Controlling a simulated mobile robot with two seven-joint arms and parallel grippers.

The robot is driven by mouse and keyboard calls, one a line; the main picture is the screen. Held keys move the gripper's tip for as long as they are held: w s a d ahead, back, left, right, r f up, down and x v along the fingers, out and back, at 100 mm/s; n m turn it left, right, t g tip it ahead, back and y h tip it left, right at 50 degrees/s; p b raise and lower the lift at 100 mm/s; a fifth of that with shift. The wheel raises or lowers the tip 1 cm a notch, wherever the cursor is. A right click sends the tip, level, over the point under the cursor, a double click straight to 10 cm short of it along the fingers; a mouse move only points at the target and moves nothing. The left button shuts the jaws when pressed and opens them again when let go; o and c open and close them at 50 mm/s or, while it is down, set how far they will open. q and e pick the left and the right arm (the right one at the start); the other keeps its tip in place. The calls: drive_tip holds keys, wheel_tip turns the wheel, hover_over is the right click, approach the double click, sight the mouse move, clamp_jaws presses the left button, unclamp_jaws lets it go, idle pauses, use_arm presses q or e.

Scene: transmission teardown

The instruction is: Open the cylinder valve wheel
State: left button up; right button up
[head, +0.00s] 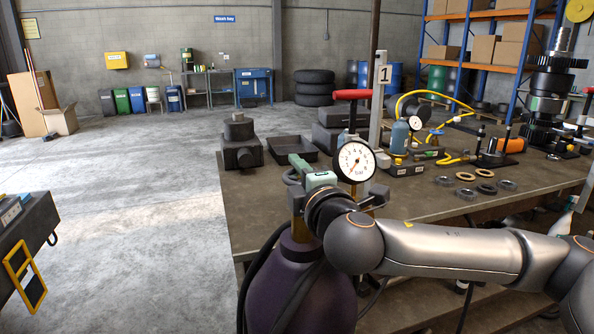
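A purple gas cylinder (300,290) stands upright in front of the workbench. At its top are a pale green fitting (318,179), a dark rounded part (291,176) that may be the valve wheel, and a round white pressure gauge (355,162). My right arm comes in from the right, and my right gripper (338,192) is at the cylinder's top, just below the gauge. My wrist hides part of the cylinder neck and valve. Whether the fingers touch the wheel, or are open or shut, I cannot tell. My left gripper is out of view.
The workbench (470,205) behind holds a dark block (241,146), a black tray (286,149), a red T-handle (352,94), a small blue cylinder (399,138) and several rings. A dark cart (28,240) stands at the left. The floor between is clear.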

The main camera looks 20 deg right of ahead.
clamp_jaws()
drive_tip(key=shift+y, duration=0.3)
drive_tip(key=n+y+p, duration=0.1)
drive_tip(key=n+y, duration=0.1)
drive_tip(key=shift+a+y, duration=0.15)
drive_tip(key=shift+y, duration=0.25)
drive_tip(key=shift+a+r+n+g+y+p, duration=0.1)
drive_tip(key=shift+a+n+g+y+p, duration=0.1)
drive_tip(key=shift+n+g+y+p, duration=0.55)
drive_tip(key=n+y+p, duration=0.1)
drive_tip(key=y+p, duration=0.1)
drive_tip(key=y, duration=0.1)
drive_tip(key=shift+s+a+n+g, duration=0.15)
drive_tip(key=shift+a+n+g, duration=0.05)
drive_tip(key=shift+n+g, duration=0.15)
drive_tip(key=shift+s+a+n+g+y+p, duration=0.1)
drive_tip(key=shift+a+n+g+y+p, duration=0.25)
drive_tip(key=shift+n+y+p, duration=0.35)
drive_tip(key=shift+d, duration=0.1)
drive_tip(key=shift+o, duration=2.1)
unclamp_jaws()
